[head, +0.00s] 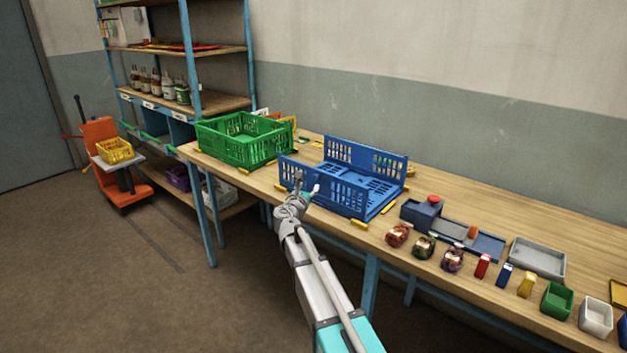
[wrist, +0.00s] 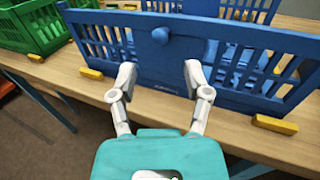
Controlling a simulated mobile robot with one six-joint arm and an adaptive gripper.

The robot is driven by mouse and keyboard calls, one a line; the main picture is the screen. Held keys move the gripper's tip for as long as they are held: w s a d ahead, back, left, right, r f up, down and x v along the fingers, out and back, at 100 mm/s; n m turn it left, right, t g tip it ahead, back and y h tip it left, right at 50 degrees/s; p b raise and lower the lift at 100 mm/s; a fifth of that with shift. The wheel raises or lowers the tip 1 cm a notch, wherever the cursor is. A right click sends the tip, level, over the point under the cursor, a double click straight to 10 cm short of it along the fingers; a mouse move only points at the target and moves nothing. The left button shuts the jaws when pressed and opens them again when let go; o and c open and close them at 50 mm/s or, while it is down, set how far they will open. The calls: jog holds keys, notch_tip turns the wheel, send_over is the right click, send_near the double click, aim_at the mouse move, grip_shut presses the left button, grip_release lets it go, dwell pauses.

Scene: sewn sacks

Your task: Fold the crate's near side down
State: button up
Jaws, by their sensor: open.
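The blue crate (head: 335,192) stands on the bench near its front edge. Its near side (wrist: 160,62) is upright, with slots at both ends and a rounded blue knob (wrist: 160,35) at the top middle. Its far side (head: 365,160) is upright too. The ends look low, with slotted panels lying flat inside. My gripper (head: 307,187) is open and empty in front of the near side. In the wrist view its two fingertips (wrist: 160,76) are spread below the knob, one to each side. I cannot tell whether they touch the panel.
A green crate (head: 238,145) stands to the left. Yellow blocks (wrist: 275,124) lie on the bench (head: 455,190) around the blue crate. Floor in front of the bench is clear.

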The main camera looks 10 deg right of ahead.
aim_at(314, 177)
jog(key=x, duration=0.6)
jog(key=shift+w+d, duration=0.15)
jog(key=shift+w, duration=0.05)
grip_shut()
